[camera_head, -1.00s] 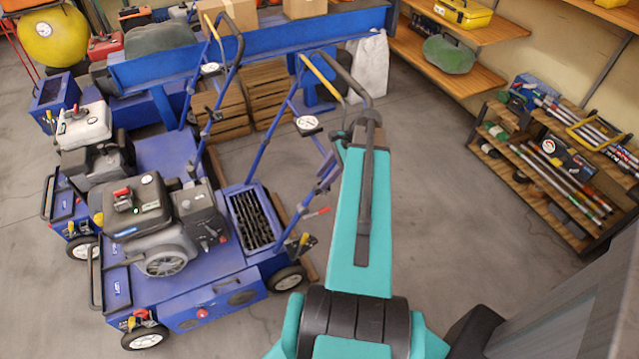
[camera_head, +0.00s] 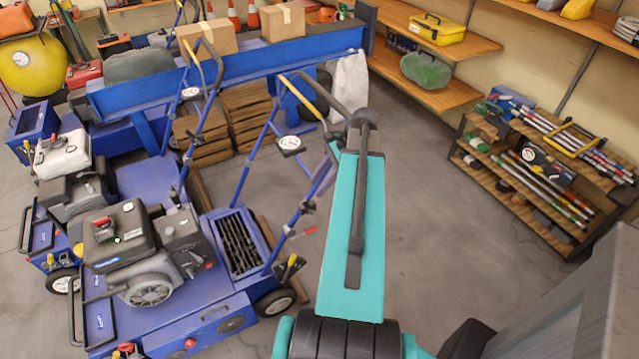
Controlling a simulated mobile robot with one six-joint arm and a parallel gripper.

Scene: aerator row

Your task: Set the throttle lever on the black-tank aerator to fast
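The black-tank aerator (camera_head: 222,318) is the nearer blue machine at the left. Its black tank (camera_head: 118,236) has a red-topped cap and sits beside a grey engine (camera_head: 185,238). A small red-tipped part (camera_head: 209,265) shows at the engine's right side. A red-gripped lever (camera_head: 304,231) sticks out from the handle frame, and a yellow-tipped lever (camera_head: 291,262) stands lower at the rear. I cannot tell which is the throttle lever, nor its setting. My teal arm rises in the middle, right of the aerator. My gripper does not show; the arm may hide it.
A white-tank aerator (camera_head: 63,155) stands close behind. A blue bench (camera_head: 250,62) carries cardboard boxes, with wooden crates (camera_head: 246,112) below. A low wooden rack (camera_head: 520,195) holding rods stands at the right. The grey floor between my arm and the rack is clear.

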